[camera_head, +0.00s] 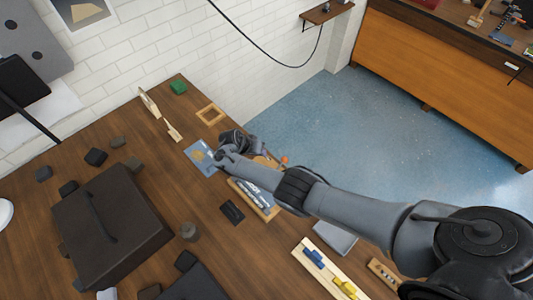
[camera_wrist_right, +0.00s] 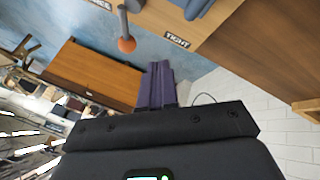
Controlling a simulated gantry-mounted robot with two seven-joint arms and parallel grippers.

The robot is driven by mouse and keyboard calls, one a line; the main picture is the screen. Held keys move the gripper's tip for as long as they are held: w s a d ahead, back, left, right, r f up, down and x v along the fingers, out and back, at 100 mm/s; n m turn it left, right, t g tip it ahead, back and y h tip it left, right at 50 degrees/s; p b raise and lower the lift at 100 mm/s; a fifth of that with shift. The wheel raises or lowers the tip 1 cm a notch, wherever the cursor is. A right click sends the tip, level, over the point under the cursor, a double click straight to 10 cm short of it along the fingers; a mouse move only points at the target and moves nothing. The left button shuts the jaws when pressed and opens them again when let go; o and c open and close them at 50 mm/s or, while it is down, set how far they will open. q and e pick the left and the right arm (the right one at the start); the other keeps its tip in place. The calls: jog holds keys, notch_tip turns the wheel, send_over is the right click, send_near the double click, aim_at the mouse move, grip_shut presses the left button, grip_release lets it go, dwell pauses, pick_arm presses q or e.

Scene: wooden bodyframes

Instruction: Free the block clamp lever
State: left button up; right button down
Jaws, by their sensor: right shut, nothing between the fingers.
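The clamp lever shows in the right wrist view as a grey rod ending in an orange ball knob (camera_wrist_right: 126,44). The knob lies just left of a label reading TIGHT (camera_wrist_right: 177,40); another label (camera_wrist_right: 100,3) is cut off at the top edge. In the head view the orange knob (camera_head: 284,160) sits at the table's right edge, to the right of my right gripper. The right gripper's shut fingers (camera_wrist_right: 157,85) are empty and apart from the knob. In the head view my right wrist (camera_head: 235,145) hides most of the clamp. My left gripper is not in view.
A large dark block (camera_head: 110,225) and several small dark blocks stand on the wooden table (camera_head: 195,210). A blue card (camera_head: 200,157), a green block (camera_head: 178,87) and a wooden frame (camera_head: 210,114) lie near the wall. Blue floor (camera_head: 330,130) lies beyond the table's right edge.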

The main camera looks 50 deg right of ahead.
jog(key=shift+p+v, duration=0.45)
jog(key=shift+v, duration=2.15)
